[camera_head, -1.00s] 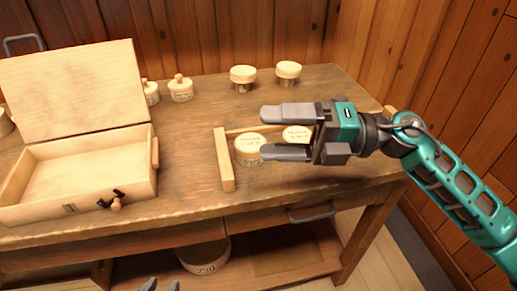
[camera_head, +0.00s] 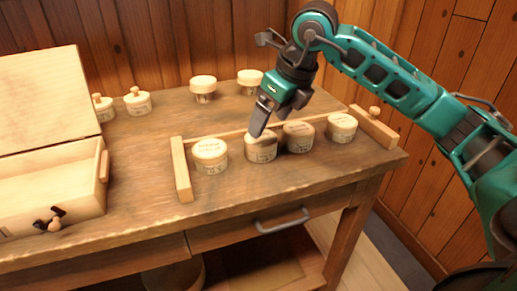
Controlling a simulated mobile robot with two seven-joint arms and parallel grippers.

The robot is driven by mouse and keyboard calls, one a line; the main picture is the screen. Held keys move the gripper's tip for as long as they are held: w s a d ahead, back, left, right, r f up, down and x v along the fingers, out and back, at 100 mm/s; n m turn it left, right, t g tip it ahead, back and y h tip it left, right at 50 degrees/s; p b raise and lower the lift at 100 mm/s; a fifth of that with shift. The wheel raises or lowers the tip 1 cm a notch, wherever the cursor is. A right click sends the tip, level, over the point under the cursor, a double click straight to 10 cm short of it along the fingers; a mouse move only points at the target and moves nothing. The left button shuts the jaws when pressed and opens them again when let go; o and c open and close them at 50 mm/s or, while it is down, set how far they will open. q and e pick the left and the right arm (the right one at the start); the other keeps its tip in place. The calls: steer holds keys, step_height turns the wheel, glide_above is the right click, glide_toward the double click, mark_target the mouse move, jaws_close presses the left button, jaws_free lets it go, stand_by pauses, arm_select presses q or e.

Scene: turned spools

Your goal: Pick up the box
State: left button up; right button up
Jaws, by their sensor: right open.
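An open wooden box (camera_head: 50,205) with a raised lid (camera_head: 40,98) stands at the left of the table, cut off by the picture's edge. Several round lidded boxes stand in a row along a wooden rail: one at the left (camera_head: 210,157), a second (camera_head: 261,150), a third (camera_head: 299,138) and one at the right (camera_head: 341,128). My right gripper (camera_head: 262,122) points down over the second round box, its jaws open. Its fingers overlap that box's lid in the picture; I cannot tell if they touch it. My left gripper is not in view.
Two round boxes (camera_head: 203,88) (camera_head: 250,81) and two knobbed ones (camera_head: 137,101) (camera_head: 103,108) stand at the back. The rail has raised wooden end blocks (camera_head: 181,170) (camera_head: 373,127). The table's front strip (camera_head: 140,230) is bare. A drawer handle (camera_head: 281,221) juts below.

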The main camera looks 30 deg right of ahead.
mark_target(262, 137)
steer(key=b+x, duration=0.1)
steer(key=x, duration=0.6)
steer(key=shift+c, duration=0.4)
steer(key=c, duration=0.6)
steer(key=shift+o, duration=0.2)
steer(key=shift+r, duration=0.1)
